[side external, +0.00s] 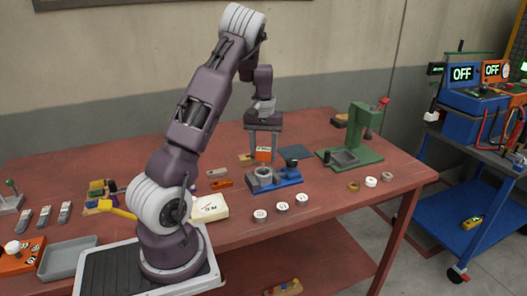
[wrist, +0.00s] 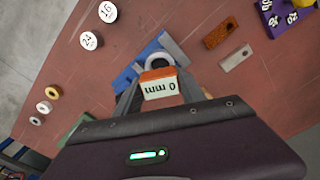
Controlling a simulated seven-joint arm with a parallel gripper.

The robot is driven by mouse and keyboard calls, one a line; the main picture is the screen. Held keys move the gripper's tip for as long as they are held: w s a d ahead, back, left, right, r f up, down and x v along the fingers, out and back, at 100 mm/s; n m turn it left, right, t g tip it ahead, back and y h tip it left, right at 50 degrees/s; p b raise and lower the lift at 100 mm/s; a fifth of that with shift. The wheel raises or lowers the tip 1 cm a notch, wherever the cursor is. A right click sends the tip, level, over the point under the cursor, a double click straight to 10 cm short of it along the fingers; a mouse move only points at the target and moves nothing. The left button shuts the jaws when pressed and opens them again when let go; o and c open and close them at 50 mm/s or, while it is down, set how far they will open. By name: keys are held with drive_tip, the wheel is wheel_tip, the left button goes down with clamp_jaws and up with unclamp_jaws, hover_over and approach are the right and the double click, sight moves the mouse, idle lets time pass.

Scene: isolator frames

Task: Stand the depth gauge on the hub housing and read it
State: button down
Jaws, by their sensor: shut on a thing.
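My gripper (side external: 264,147) points down and is shut on the depth gauge (side external: 263,155), an orange block with a white display. In the wrist view the gauge (wrist: 159,84) sits between my fingers, and its display reads "0 mm", upside down in that picture. The hub housing (side external: 261,179) is a grey ring-shaped part at the blue fixture (side external: 291,183) on the table. The gauge appears just above the housing in the side view. In the wrist view the gauge partly covers the housing (wrist: 158,57); whether they touch is hard to tell.
A green press (side external: 362,140) stands behind right. Several white-topped round parts, one of them a numbered disc (side external: 260,215), lie in front of the fixture. An orange block (side external: 221,183) lies to its left. A cart with meters reading "OFF" (side external: 462,73) stands right of the red table (side external: 330,225).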

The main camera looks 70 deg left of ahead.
sight(263, 160)
drive_tip(key=shift+f, duration=1.65)
drive_tip(key=c, duration=0.6)
unclamp_jaws()
wheel_tip(263, 160, up, 7)
